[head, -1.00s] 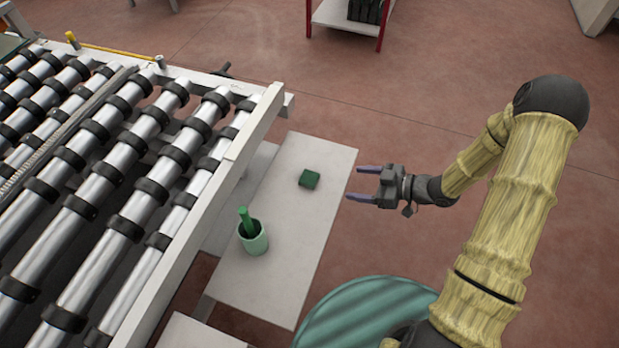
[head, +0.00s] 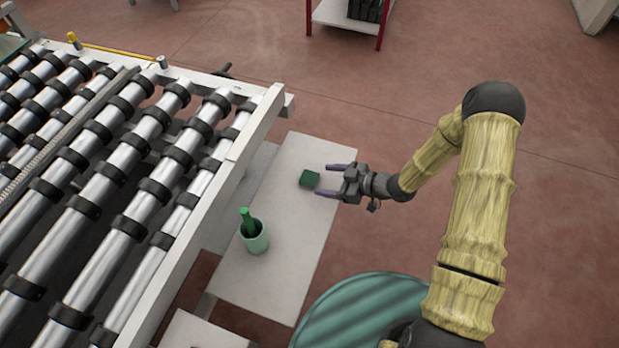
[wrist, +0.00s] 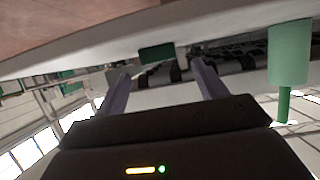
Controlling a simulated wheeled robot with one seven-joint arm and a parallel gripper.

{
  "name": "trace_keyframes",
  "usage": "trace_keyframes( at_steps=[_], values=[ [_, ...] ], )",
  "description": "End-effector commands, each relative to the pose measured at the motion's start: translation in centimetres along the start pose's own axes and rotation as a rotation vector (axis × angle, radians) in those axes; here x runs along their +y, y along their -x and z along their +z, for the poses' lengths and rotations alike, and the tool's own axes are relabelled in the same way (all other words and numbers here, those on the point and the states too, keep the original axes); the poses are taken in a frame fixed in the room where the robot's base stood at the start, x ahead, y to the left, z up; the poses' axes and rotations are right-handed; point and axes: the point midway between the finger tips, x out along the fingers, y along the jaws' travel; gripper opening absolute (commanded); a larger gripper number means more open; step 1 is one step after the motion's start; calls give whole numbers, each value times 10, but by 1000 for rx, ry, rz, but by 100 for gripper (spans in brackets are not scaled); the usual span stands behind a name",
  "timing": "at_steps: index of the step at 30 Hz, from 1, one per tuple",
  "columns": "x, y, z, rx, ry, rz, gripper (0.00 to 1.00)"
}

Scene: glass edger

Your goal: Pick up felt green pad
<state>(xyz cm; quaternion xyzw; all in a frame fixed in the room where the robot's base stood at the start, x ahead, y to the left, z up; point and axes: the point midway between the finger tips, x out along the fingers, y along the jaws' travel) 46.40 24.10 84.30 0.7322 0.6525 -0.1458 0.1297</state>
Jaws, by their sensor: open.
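The green felt pad (head: 309,179) is a small dark green block lying on the pale bench top, toward its far end. My gripper (head: 322,180) is open and empty, its two purple fingers pointing left toward the pad. In the head view the fingertips are just right of the pad, one on the far side and one on the near side. In the wrist view, which looks upside down, the pad (wrist: 157,53) shows beyond and between the fingers (wrist: 160,75). I cannot tell whether a finger touches it.
A red-framed cart (head: 338,16) stands far back. Open floor lies right of the bench.

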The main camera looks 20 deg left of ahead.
Motion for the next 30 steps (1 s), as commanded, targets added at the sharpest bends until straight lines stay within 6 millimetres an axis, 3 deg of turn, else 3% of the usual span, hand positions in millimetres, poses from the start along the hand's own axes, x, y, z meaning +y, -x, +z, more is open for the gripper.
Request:
trace_keyframes(
  at_steps=[9,26,30],
  values=[
    [0,-42,0,1,1,0,71],
    [0,-44,1,0,1,1,71],
    [0,-44,1,0,1,1,43]
  ],
)
